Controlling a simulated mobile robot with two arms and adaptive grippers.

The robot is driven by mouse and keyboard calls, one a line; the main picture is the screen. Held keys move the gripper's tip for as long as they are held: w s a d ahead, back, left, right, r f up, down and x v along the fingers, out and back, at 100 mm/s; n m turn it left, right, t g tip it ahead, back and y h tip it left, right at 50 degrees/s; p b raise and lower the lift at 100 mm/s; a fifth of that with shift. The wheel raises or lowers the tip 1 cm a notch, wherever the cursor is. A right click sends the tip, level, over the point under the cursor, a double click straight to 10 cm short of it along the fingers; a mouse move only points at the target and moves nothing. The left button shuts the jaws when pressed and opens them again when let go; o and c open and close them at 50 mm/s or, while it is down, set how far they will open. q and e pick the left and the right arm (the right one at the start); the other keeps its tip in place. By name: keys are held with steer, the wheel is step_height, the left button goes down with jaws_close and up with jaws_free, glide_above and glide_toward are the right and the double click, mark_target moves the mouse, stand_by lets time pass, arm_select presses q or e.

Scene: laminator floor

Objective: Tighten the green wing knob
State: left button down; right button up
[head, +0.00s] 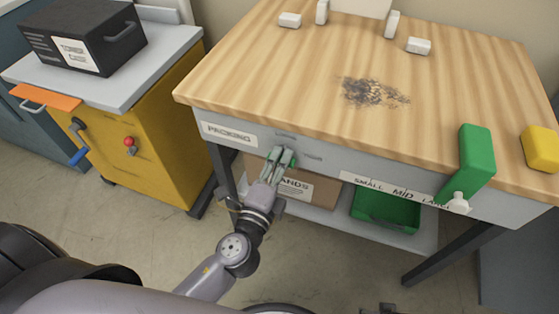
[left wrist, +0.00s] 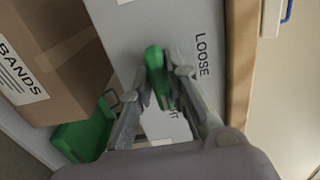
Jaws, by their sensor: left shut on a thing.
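The green wing knob (left wrist: 155,62) is on the grey front panel of the packing table. In the left wrist view it stands between my left fingers, with its long wing running lengthwise between them. The panel beside it reads "LOOSE", and a second label is mostly covered by the gripper, with only its last letters showing. My left gripper (left wrist: 157,92) is shut on the knob. In the head view the gripper (head: 278,160) is at the panel under the table's front edge and hides most of the knob. My right gripper is not in view.
A cardboard box (head: 308,188) and a green bin (head: 385,208) sit on the shelf below. A green block-like part (head: 478,155) stands at the table's front right, by a yellow block (head: 541,148). A yellow cabinet (head: 165,148) stands left. Open floor lies in front.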

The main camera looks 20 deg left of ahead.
arm_select(q)
steer(key=c, duration=1.8)
jaws_free()
steer(key=shift+w+a+r, duration=0.1)
steer(key=shift+w+r, duration=0.1)
steer(key=shift+r, duration=0.2)
steer(key=shift+o, duration=1)
steer(key=shift+w+f, duration=0.15)
steer(key=s, duration=1.2)
steer(key=shift+f, duration=0.2)
steer(key=shift+a, duration=0.15)
